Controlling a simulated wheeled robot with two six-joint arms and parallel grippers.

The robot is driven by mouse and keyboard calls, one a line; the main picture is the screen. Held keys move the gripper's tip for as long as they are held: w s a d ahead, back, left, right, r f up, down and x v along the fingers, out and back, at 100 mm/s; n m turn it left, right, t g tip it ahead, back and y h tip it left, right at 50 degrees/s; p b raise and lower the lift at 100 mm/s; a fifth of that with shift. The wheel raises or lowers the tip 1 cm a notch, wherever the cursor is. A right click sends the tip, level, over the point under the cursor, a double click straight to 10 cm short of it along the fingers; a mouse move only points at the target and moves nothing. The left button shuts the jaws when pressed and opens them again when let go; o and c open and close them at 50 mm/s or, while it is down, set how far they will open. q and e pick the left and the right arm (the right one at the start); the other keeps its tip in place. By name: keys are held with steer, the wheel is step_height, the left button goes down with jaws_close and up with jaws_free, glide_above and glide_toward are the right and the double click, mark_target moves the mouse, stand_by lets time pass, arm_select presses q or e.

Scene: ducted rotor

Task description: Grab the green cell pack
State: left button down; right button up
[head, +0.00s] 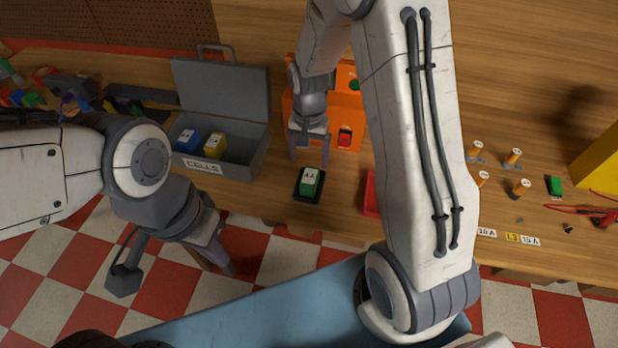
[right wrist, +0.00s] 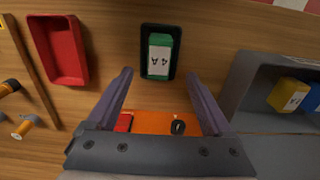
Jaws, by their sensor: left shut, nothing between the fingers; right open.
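The green cell pack (head: 309,180) with a white label sits in a small black tray (head: 298,198) near the front of the wooden table. It also shows in the right wrist view (right wrist: 160,62), ahead of the fingers. My right gripper (head: 309,158) is open and empty, just behind the pack in the head view and apart from it. Its two fingers show spread in the right wrist view (right wrist: 160,85). My left gripper (head: 230,270) is shut and empty, low at the left, over the floor in front of the table.
A grey CELLS box (head: 253,160) with its lid up holds a blue pack (head: 187,141) and a yellow pack (head: 215,146). An orange panel (head: 345,140) stands behind the right gripper. A red tray (right wrist: 84,50) lies beside the black tray. Several orange-and-white posts (head: 514,157) stand at right.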

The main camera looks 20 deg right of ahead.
mark_target(310, 176)
step_height(310, 176, down, 2)
step_height(310, 176, down, 4)
steer(key=shift+d+f+p, duration=0.15)
steer(key=shift+p, duration=1)
steer(key=shift+w+f, duration=0.1)
steer(key=shift+f, duration=0.5)
jaws_close()
steer(key=shift+r, duration=0.2)
